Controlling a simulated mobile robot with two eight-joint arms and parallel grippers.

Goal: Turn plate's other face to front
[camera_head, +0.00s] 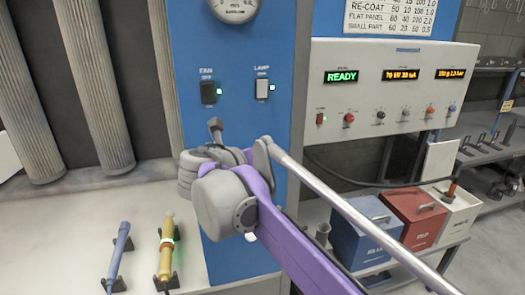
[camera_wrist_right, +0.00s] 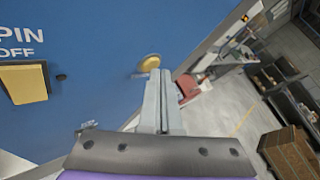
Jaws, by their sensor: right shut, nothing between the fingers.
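I cannot make out the plate in either view. My right gripper (camera_wrist_right: 156,74) is shut and empty in the wrist view. Its fingertips are in front of a round yellow button (camera_wrist_right: 149,62) on the blue panel (camera_wrist_right: 90,50); I cannot tell whether they touch it. A yellow switch (camera_wrist_right: 24,82) sits left of the button, under partly cut-off lettering reading "PIN" and "OFF". In the head view my purple right arm reaches to the blue panel and hides the spot where its gripper works. My left gripper is not in view.
The head view shows a FAN switch (camera_head: 208,93), a LAMP switch (camera_head: 262,88) and a control box (camera_head: 385,90) reading READY. A blue tool (camera_head: 120,250) and a gold tool (camera_head: 167,245) rest on the pale surface at lower left. Blue (camera_head: 362,232) and red (camera_head: 413,216) bins stand at right.

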